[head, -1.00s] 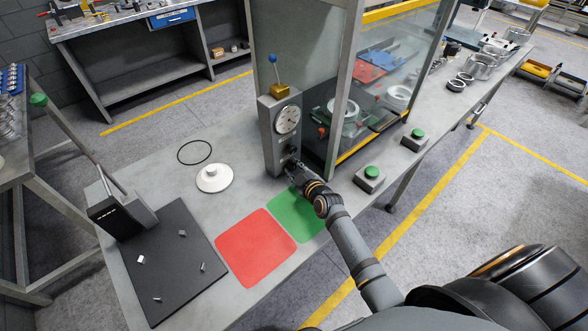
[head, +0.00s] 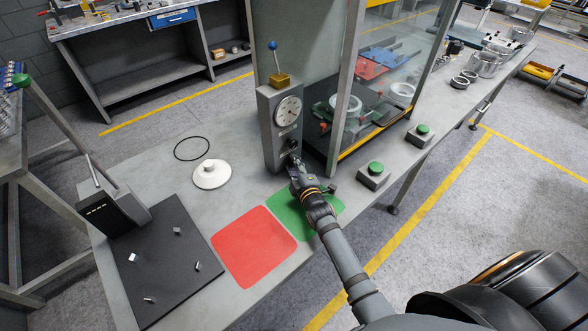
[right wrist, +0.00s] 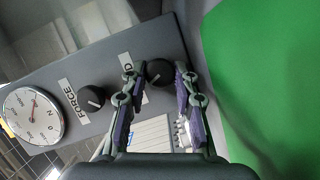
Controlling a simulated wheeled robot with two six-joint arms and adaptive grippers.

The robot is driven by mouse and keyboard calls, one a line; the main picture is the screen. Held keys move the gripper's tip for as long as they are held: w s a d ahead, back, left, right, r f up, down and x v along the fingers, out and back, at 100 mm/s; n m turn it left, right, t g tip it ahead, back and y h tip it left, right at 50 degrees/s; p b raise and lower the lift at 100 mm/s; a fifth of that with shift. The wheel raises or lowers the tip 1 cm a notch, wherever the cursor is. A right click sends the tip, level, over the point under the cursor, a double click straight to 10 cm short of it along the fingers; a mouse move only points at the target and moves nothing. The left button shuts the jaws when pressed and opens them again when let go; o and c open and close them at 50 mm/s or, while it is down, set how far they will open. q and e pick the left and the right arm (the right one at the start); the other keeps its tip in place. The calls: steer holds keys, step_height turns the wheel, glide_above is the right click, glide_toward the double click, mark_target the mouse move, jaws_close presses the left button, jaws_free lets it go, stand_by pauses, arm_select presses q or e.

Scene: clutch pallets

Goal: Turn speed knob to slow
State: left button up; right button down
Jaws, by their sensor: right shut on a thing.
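The grey control box (head: 283,128) stands upright on the table, with a round white dial on its front. In the right wrist view the box face carries a black FORCE knob (right wrist: 93,97) and a second black knob (right wrist: 158,73), the speed knob. The speed knob's label is partly hidden by a finger; only its end, "D", shows. My right gripper (right wrist: 159,84) has its fingers on either side of the speed knob and is shut on it. In the head view this gripper (head: 293,163) is at the box's lower front. My left gripper is out of view.
A red mat (head: 254,246) and a green mat (head: 290,218) lie in front of the box. A white round part (head: 211,175) and a black ring (head: 192,149) lie to the left. Green-button boxes (head: 374,174) stand to the right, beside the glazed press enclosure.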

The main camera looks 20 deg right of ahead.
steer(key=shift+f+b, duration=0.15)
steer(key=shift+b, duration=0.15)
steer(key=shift+n, duration=0.3)
steer(key=c, duration=1)
jaws_free()
steer(key=shift+c, duration=0.2)
